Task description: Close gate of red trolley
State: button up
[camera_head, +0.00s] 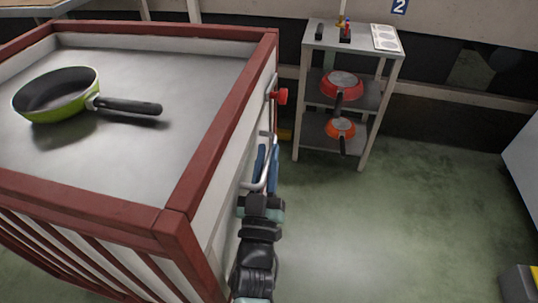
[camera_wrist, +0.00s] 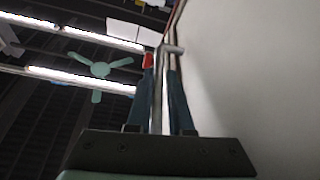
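The red trolley (camera_head: 185,190) fills the left of the head view, with red rims, pale panels and a slatted near side. A metal handle bar (camera_head: 267,175) runs along its right outer side, with a red knob (camera_head: 282,96) near the top. My gripper (camera_head: 266,160) is at this side, its blue fingers close together with the bar between them. In the wrist view, the fingers (camera_wrist: 163,85) stand either side of the metal bar (camera_wrist: 157,100), next to the pale panel (camera_wrist: 245,80). The red knob (camera_wrist: 148,60) shows beyond. Which panel is the gate is not clear.
A green pan (camera_head: 60,95) lies on the trolley's pale surface. A grey shelf stand (camera_head: 385,95) with a red pan (camera_head: 341,84) and an orange-red pan (camera_head: 341,127) stands behind at the right. The green floor (camera_head: 400,220) right of the trolley is clear.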

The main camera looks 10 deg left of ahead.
jog(key=o, duration=0.4)
jog(key=shift+a+f, duration=0.3)
jog(key=shift+r, duration=0.15)
jog(key=shift+d, duration=0.1)
jog(key=p+v, duration=0.3)
jog(key=v, duration=1)
jog(key=shift+p, duration=0.4)
